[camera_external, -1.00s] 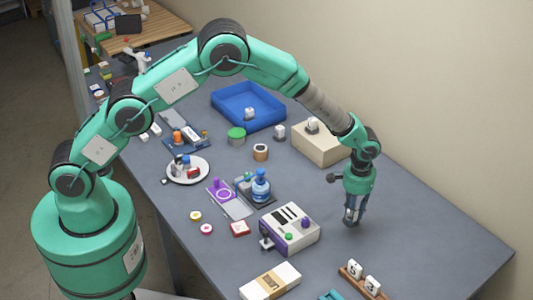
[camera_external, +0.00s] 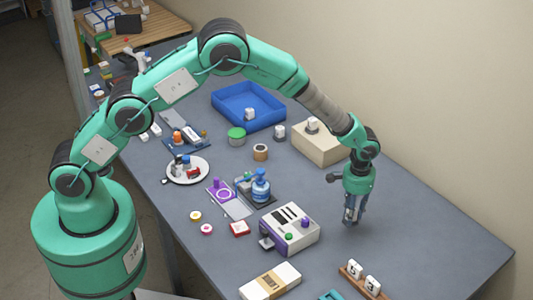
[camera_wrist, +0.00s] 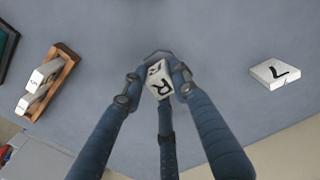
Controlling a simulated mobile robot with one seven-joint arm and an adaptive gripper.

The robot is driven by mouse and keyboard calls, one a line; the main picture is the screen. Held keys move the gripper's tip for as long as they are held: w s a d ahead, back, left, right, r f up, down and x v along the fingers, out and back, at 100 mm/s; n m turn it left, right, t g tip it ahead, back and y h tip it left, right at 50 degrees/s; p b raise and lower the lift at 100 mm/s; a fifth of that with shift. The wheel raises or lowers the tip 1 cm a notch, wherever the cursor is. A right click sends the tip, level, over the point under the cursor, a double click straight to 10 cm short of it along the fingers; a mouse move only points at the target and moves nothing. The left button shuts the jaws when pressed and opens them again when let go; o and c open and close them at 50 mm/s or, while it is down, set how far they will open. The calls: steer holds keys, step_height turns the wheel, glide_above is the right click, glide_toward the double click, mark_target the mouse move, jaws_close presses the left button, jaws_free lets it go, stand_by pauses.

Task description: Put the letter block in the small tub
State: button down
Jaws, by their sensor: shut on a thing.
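A white letter block (camera_wrist: 159,83) with a black R on its face is held between the fingertips of my gripper (camera_wrist: 157,84) in the wrist view. In the external view my gripper (camera_external: 350,217) points down over the right part of the grey table, low above its surface. The block is hardly visible there. I cannot tell which one is the small tub.
A wooden rack (camera_wrist: 62,68) with white blocks is on the left. A purple-grey machine (camera_external: 290,229), a beige box (camera_external: 318,148) and a blue tray (camera_external: 248,105) stand on the table. The table's right end is clear.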

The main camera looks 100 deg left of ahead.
steer(key=s+a+r+p, duration=0.3)
steer(key=s+a+p, duration=0.1)
steer(key=s+a, duration=1.95)
steer(key=s+a+r+p, duration=0.1)
steer(key=s+a+p, duration=0.1)
steer(key=s, duration=1.3)
steer(key=s+a+r+n+p, duration=0.1)
steer(key=s+a+p, duration=0.1)
steer(key=s, duration=1.4)
steer(key=shift+s+a+r, duration=0.2)
steer(key=shift+a, duration=0.4)
steer(key=shift+a, duration=0.1)
steer(key=p, duration=0.2)
glide_above(238, 133)
steer(key=shift+s+a+f, duration=0.15)
steer(key=shift+a+f, duration=0.05)
steer(key=shift+f, duration=0.5)
steer(key=shift+f+p, duration=0.5)
steer(key=shift+f, duration=1.3)
steer(key=shift+f, duration=0.15)
